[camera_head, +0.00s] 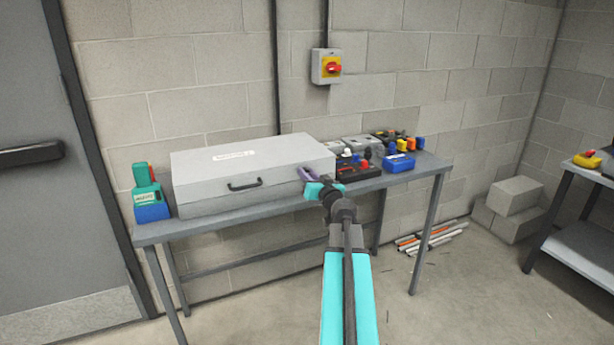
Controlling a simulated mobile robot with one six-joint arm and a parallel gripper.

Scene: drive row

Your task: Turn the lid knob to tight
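A large grey box (215,186) with a flat closed lid (270,153) sits on the bench. It has a white label on top and a black handle (245,185) on its front. My gripper (306,174), with lilac fingers on a teal body, is at the box's front right corner. It looks close to the box or touching it; I cannot tell which. I cannot make out a lid knob; the gripper covers part of that corner. The fingers are too small to tell whether they are open, shut or holding something.
The grey bench (290,205) carries a teal and blue device (149,195) at left, and dark units with coloured knobs (358,170) and a blue box (398,163) at right. A red-yellow switch (327,67) is on the wall. Blocks (514,208) and rods lie on the floor.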

